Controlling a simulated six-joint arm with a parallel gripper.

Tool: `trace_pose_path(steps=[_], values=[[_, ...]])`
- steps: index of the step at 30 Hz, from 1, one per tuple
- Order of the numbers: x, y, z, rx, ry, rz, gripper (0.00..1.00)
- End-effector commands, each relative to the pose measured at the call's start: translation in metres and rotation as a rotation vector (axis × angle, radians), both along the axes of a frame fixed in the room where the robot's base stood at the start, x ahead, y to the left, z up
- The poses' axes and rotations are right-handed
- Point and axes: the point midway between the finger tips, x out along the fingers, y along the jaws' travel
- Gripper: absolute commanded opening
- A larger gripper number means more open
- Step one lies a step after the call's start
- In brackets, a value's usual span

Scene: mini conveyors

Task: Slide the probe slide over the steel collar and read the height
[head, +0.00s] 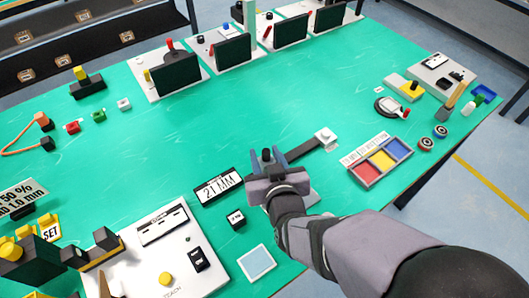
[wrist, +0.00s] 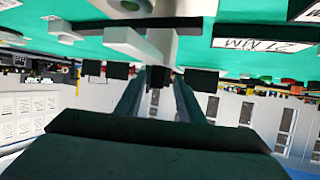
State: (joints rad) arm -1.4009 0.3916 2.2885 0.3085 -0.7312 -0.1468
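My gripper (head: 268,158) is over the near end of a dark rail (head: 300,150), beside the readout. In the wrist view its two dark fingers (wrist: 162,80) stand apart, with a small dark piece between their tips. I cannot tell whether they press on it. A light grey block (wrist: 140,47), likely part of the probe slide, shows just past the tips. A small pale block with a round top (head: 325,137) sits at the rail's far end; I cannot tell if it is the steel collar. The readout (head: 217,186) shows 21 MM and also appears in the wrist view (wrist: 262,46).
A tray with red, yellow and blue sections (head: 355,173) lies right of the rail. A small black block (head: 236,218) and a pale blue pad (head: 257,263) lie near the front edge. A white panel with a yellow button (head: 190,262) is front left. The middle mat is clear.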

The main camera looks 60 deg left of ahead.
Motion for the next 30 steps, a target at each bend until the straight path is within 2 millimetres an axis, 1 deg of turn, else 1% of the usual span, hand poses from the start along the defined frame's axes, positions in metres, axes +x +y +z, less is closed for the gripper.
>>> trace_pose_path(steps=[9,15,20,30], values=[[-0.015,-0.033,0.015,0.002,-0.001,0.003,0.35],[-0.020,-0.047,0.022,0.001,0.000,0.002,0.35],[-0.022,-0.052,0.023,0.000,0.000,0.003,0.35],[-0.022,-0.052,0.023,0.000,0.000,0.002,0.35]])
